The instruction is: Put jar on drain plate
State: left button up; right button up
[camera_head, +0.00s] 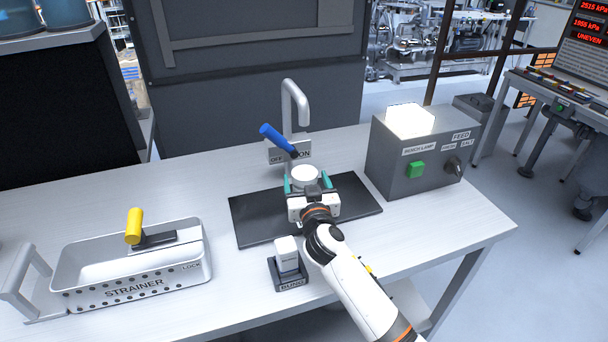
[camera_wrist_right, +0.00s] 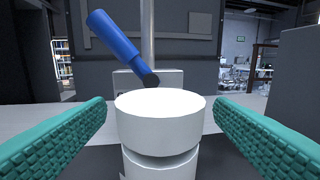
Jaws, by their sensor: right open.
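The white jar (camera_head: 304,174) stands upright on the dark drain plate (camera_head: 258,218), under the tap. Its round white top and a groove below it show in the right wrist view (camera_wrist_right: 161,125). My right gripper (camera_head: 307,184) is open, with its teal fingers on either side of the jar. In the wrist view both fingers are apart from the jar, with gaps left and right. The jar's lower part is hidden behind the gripper in the head view. My left gripper is not in view.
A tap with a blue lever (camera_head: 277,138) stands behind the jar. A grey box (camera_head: 390,165) with a green button is at right. A white block in a dark holder (camera_head: 288,271) stands in front. A strainer tray (camera_head: 192,268) with a yellow handle (camera_head: 134,226) is at left.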

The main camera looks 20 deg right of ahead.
jog(key=shift+s+a, duration=0.2)
jog(key=shift+s, duration=1.6)
